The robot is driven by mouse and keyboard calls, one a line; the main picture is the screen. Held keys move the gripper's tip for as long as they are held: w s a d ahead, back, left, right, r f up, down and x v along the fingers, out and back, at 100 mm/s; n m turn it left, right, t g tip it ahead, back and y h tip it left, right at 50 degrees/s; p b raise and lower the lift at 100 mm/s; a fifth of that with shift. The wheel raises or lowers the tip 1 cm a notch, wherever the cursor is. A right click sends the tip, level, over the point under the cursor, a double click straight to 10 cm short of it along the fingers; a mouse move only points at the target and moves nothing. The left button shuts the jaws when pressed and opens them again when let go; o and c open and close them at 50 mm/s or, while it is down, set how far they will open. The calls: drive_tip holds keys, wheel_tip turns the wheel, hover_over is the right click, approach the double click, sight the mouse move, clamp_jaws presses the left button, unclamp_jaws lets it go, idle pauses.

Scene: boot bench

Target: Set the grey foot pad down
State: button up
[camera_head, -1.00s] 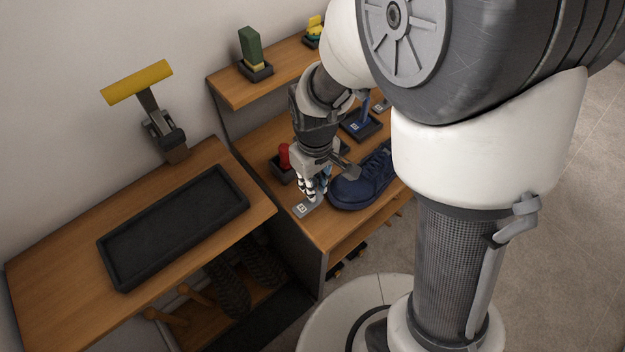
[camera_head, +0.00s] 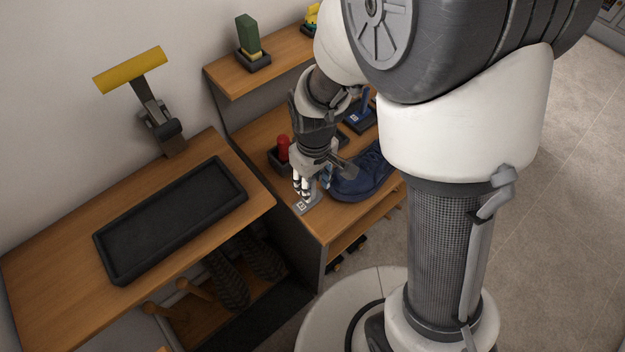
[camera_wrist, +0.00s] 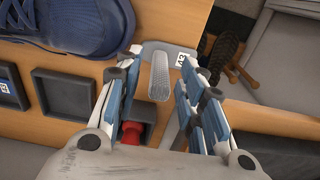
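The grey foot pad shows in the wrist view as a flat grey plate with a small white label (camera_wrist: 180,57) and a raised ribbed grey bar (camera_wrist: 160,77). In the head view the plate (camera_head: 305,205) lies at the front left corner of the lower wooden shelf, beside a blue shoe (camera_head: 365,176). My gripper (camera_wrist: 162,68) points down over it, fingers on either side of the bar. Gaps show between the bar and both fingers, so my gripper is open. The fingers partly hide the plate in the head view (camera_head: 312,187).
A red-topped item (camera_head: 283,148) in a dark holder stands close behind my gripper. The left bench carries an empty black tray (camera_head: 172,218) and a yellow-topped tool (camera_head: 130,70). A green block (camera_head: 247,33) stands on the upper shelf.

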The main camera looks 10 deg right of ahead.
wheel_tip(320, 180, up, 11)
drive_tip(key=p, duration=0.3)
drive_tip(key=shift+s+d+r+p, duration=0.1)
drive_tip(key=shift+r+p, duration=0.05)
drive_tip(key=shift+p, duration=0.25)
drive_tip(key=s+d+r+m+t, duration=0.4)
drive_tip(key=s+d+r, duration=0.5)
drive_tip(key=s+r, duration=0.5)
drive_tip(key=m, duration=0.2)
drive_tip(key=shift+d+r+m, duration=0.3)
drive_tip(key=shift+r+m, duration=0.1)
drive_tip(key=shift+w, duration=0.1)
drive_tip(key=shift+f+b, duration=0.3)
drive_tip(key=shift+f, duration=0.1)
